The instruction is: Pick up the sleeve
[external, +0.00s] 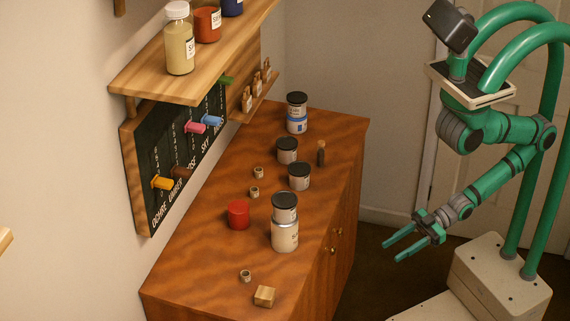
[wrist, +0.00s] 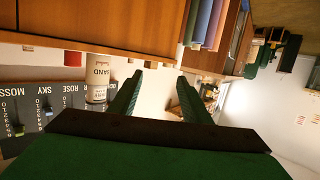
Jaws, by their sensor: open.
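No thing is plainly marked as the sleeve. Small pale ring-like pieces lie on the wooden cabinet top (external: 190,262) in the external view: one near the front (external: 245,275) and two farther back, (external: 258,172) and (external: 254,192). I cannot tell which is the sleeve. My gripper (external: 391,251) is open and empty, right of the cabinet and clear of everything. In the wrist view its two fingers (wrist: 160,76) are apart with nothing between them.
Dark-lidded cans (external: 299,178), (external: 287,151), a tall blue-labelled jar (external: 296,115), a brush-like piece (external: 320,153) and a wooden block (external: 264,296) stand on the cabinet. A shelf with bottles (external: 180,45) and a slider board (external: 150,205) are on the left wall.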

